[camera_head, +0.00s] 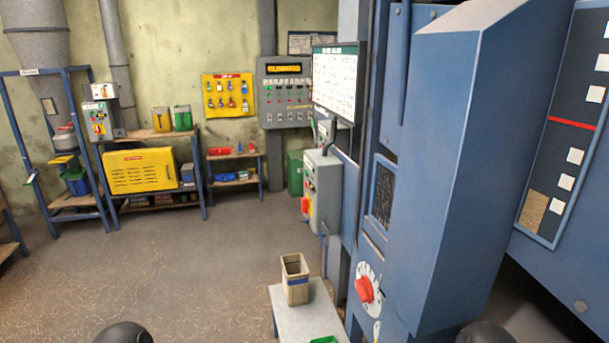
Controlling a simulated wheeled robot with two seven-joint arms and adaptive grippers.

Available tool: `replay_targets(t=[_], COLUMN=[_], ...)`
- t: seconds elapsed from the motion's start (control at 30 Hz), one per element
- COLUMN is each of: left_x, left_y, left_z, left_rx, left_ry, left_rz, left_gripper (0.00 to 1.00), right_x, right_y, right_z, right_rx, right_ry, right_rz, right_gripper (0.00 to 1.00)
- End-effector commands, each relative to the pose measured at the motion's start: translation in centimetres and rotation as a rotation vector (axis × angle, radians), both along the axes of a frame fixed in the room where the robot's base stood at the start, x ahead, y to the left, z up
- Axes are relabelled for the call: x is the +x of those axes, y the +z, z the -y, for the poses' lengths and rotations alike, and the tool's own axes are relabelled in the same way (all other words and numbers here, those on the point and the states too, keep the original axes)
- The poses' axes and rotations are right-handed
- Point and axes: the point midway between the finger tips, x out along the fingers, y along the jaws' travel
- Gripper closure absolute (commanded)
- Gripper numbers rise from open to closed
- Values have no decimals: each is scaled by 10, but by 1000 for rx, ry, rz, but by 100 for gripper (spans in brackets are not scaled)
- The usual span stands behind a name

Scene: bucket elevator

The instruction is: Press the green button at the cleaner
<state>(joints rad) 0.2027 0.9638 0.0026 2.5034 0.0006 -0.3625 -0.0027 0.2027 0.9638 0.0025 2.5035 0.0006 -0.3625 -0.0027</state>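A grey control box (97,121) with small coloured buttons and a red and yellow switch stands at the left, beside the shelf with the yellow cabinet. A white-topped unit (104,91) sits just above it. Which of the small buttons is green is hard to tell at this size. I cannot tell for sure which machine is the cleaner. Neither gripper is in view; only dark rounded parts of mine show at the bottom edge.
The blue elevator housing (470,150) with a red dial (364,289) fills the right. A low grey table (285,316) with a wooden bucket (295,279) stands before it. A running panel (287,92) hangs on the back wall. The floor (180,270) at centre-left is clear.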

Motion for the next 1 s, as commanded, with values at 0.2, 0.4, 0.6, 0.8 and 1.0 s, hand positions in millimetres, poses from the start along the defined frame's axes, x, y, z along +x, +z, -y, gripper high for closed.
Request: replay_targets(t=[0.2, 0.4, 0.6, 0.8, 1.0], left_x=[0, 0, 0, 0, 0], left_y=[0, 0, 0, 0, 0], left_z=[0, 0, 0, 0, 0], left_rx=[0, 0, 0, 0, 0], left_ry=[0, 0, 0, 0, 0], left_rz=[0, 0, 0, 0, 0], left_gripper=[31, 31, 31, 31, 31], right_x=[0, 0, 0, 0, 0], right_y=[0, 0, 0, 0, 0], right_z=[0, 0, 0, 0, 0], right_rx=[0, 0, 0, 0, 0], right_ry=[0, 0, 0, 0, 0], right_rz=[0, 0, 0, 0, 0], right_gripper=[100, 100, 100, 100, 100])
